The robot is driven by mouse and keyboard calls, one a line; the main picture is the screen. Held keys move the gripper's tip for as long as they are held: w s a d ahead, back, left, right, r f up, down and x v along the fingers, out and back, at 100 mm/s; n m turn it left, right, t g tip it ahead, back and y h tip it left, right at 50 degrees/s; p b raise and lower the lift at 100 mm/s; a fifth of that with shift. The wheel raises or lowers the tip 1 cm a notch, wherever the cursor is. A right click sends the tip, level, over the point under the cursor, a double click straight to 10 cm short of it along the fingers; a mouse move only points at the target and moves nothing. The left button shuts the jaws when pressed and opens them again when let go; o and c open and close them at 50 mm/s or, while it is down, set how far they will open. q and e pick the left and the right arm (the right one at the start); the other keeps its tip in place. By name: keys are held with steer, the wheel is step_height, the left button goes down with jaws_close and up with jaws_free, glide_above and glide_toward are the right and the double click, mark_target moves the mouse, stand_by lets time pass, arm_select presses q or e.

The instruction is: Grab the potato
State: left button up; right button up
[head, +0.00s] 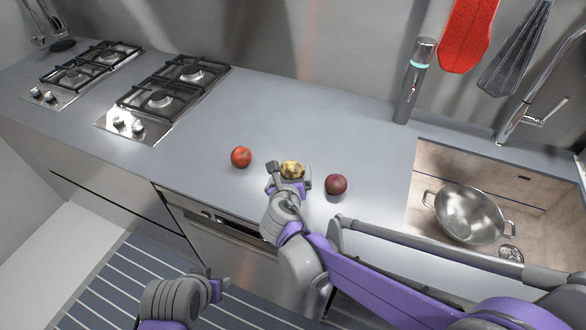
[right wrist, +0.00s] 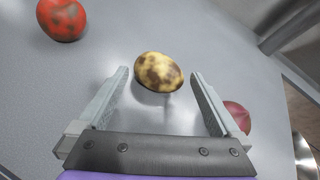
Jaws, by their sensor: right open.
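The potato (head: 292,169) is yellow-brown with dark patches and lies on the grey counter, between a red round item and a dark red one. It also shows in the right wrist view (right wrist: 159,72), just beyond and between the fingertips. My right gripper (head: 288,176) is open around empty space, with its fingers pointing at the potato. In the right wrist view the two fingers (right wrist: 160,80) stand apart on either side, and I see no contact with the potato. My left gripper (head: 217,284) is low in the head view, away from the counter; its jaw state is unclear.
A red tomato-like item (head: 241,157) lies left of the potato, and a dark red onion-like item (head: 336,184) lies close on the right. A sink (head: 412,200) with a metal pot (head: 468,214) is at the right. Two gas hobs (head: 165,97) are at the left. The counter behind the potato is clear.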

steer(key=x, duration=0.2)
steer(key=shift+w+f, duration=0.15)
steer(key=shift+w, duration=0.2)
steer(key=c, duration=1.2)
steer(key=shift+c, duration=0.2)
